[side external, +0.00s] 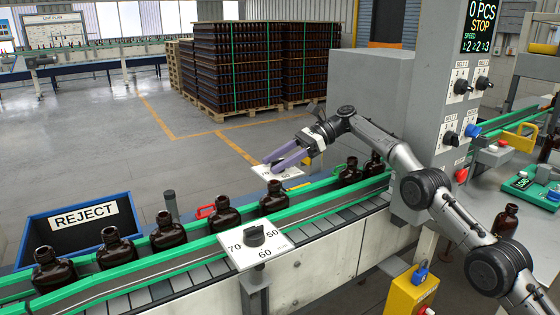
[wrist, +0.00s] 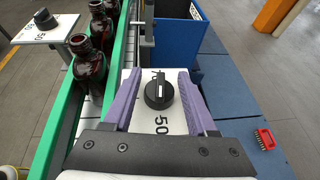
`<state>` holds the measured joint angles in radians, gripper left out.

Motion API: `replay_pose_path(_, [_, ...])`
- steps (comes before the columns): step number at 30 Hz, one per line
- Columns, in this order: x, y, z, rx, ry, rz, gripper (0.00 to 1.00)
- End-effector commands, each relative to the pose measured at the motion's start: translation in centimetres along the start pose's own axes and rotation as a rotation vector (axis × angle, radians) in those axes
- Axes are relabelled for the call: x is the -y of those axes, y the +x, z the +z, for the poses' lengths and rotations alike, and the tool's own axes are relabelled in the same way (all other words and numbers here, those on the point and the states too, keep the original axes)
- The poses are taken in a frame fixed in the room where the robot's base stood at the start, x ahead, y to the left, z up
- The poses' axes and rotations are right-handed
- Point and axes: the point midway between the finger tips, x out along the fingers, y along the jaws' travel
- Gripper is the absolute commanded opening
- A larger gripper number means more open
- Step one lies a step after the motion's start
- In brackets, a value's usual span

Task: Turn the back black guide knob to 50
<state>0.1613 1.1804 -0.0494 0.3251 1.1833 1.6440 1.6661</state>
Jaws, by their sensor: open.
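The back black guide knob (wrist: 158,94) sits on a white plate (wrist: 176,126) marked 50; the 50 is on the gripper side of the knob. A white line runs along the top of the knob, roughly lengthwise in the wrist view; which end is the pointer I cannot tell. My gripper (wrist: 159,78) has purple fingers, open, one on each side of the knob, with gaps visible. In the side view my gripper (side external: 281,158) is low over the back plate (side external: 290,174), and the fingers partly cover the knob.
The front knob (side external: 254,235) stands on a plate marked 70, 60, 50. Amber bottles (side external: 167,231) line the conveyor between green rails (side external: 330,212). A blue REJECT bin (side external: 125,213) is beyond the belt.

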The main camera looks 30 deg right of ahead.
Motion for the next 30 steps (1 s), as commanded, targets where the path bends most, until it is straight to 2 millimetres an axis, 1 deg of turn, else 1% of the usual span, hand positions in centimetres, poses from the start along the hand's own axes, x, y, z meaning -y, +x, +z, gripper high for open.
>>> replay_pose_path(14, [-0.03, -0.08, 0.10, 0.000, 0.010, -0.023, 0.58])
replay_pose_path(30, [-0.09, -0.06, 0.10, -0.001, 0.073, -0.179, 0.58])
